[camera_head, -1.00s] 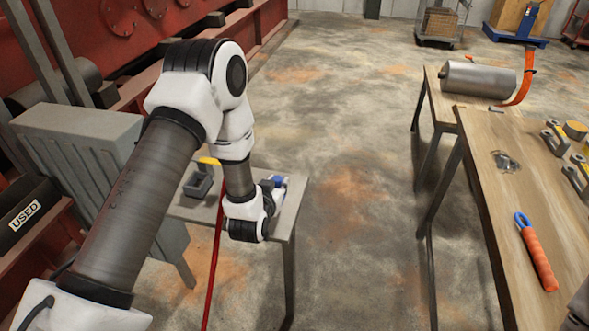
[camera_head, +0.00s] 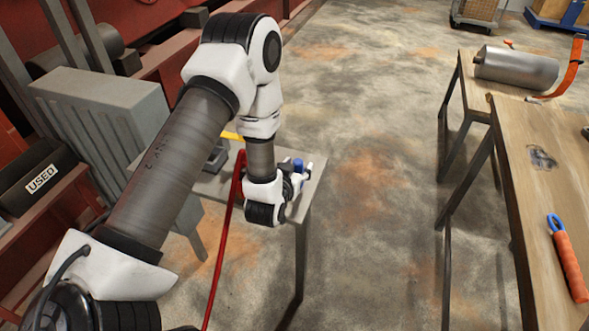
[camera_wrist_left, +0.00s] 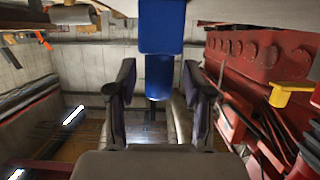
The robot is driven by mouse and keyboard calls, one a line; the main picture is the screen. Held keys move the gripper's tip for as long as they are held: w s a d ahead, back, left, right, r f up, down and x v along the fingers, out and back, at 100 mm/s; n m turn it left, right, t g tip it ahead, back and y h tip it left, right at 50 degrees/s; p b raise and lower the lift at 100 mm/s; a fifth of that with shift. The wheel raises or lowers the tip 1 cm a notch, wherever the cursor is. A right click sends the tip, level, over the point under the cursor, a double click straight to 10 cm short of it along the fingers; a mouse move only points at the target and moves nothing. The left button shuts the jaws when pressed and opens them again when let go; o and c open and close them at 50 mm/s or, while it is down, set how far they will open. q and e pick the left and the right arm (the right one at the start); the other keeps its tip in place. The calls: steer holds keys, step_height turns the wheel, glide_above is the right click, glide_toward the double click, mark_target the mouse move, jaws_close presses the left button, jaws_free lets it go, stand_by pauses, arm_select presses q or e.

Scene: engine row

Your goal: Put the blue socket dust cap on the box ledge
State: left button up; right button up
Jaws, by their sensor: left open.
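The blue socket dust cap (camera_head: 298,165) shows as a small blue piece just beyond my left wrist in the head view, over the small grey table. In the left wrist view a blue body (camera_wrist_left: 160,75) stands between the fingers, with a wider blue part above it. My left gripper (camera_wrist_left: 159,78) is open, with a finger on each side of the blue body and visible gaps between. In the head view my left gripper (camera_head: 297,180) is mostly hidden behind its wrist. A grey ribbed box (camera_head: 110,115) stands at the left; I cannot tell its ledge.
The small grey table (camera_head: 215,185) carries a grey holder (camera_head: 217,157). A red hose-like line (camera_head: 226,240) runs down in front of the table. A wooden workbench (camera_head: 540,200) with an orange-handled tool (camera_head: 570,265) is at the right. The floor between is clear.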

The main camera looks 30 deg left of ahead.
arm_select(q)
steer(key=b+v, duration=0.1)
steer(key=v, duration=0.2)
steer(key=b+v, duration=0.1)
steer(key=v, duration=0.3)
steer(key=shift+s+f, duration=0.15)
steer(key=shift+f, duration=0.05)
steer(key=r+p+v, duration=0.1)
steer(key=p+v, duration=0.3)
steer(key=p, duration=0.2)
steer(key=s+d+f+m+g+h, duration=0.1)
steer(key=s+d+f+g, duration=0.2)
steer(key=s+f+g, duration=0.3)
steer(key=s+d+f+m+g+h, duration=0.1)
steer(key=s+d+f+g+h, duration=0.1)
steer(key=s+f+g, duration=0.5)
steer(key=s+d+f, duration=0.1)
steer(key=s+f, duration=0.4)
steer(key=s, duration=0.3)
steer(key=shift+g, duration=0.3)
steer(key=shift+w, duration=0.1)
